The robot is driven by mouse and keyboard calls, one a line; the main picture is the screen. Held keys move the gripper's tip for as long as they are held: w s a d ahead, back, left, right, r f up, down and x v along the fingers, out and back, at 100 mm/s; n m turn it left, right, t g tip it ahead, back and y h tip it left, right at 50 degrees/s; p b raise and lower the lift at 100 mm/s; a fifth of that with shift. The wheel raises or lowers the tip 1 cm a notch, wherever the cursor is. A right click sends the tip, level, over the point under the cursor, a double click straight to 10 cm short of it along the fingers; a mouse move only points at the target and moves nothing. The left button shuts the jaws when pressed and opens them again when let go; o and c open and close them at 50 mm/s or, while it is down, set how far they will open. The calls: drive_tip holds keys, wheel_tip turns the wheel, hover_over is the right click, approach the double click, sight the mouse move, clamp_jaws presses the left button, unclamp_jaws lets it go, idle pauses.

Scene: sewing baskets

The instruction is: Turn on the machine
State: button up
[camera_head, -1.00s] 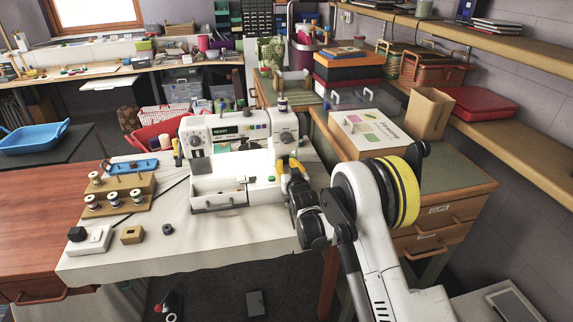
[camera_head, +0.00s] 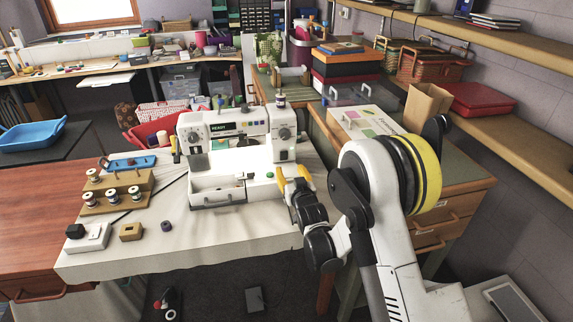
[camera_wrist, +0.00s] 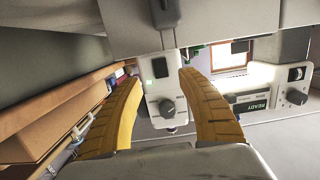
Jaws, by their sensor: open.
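The white sewing machine (camera_head: 240,155) stands on the cloth-covered table, left of my gripper. Its small display (camera_head: 219,127) reads READY in green letters; the display also shows in the wrist view (camera_wrist: 252,105). A dark round dial (camera_head: 284,133) sits on the machine's right end. My gripper (camera_head: 291,172) is open, with yellow fingers close beside the machine's lower right end. In the wrist view my gripper (camera_wrist: 160,80) has nothing clasped between its fingers.
A wooden thread rack (camera_head: 112,193) with several spools and a white block (camera_head: 90,238) stand on the table's left part. A white box (camera_head: 360,122) and a paper bag (camera_head: 427,107) stand on the right bench. The cloth in front of the machine is mostly clear.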

drive_tip(key=shift+v, duration=1.8)
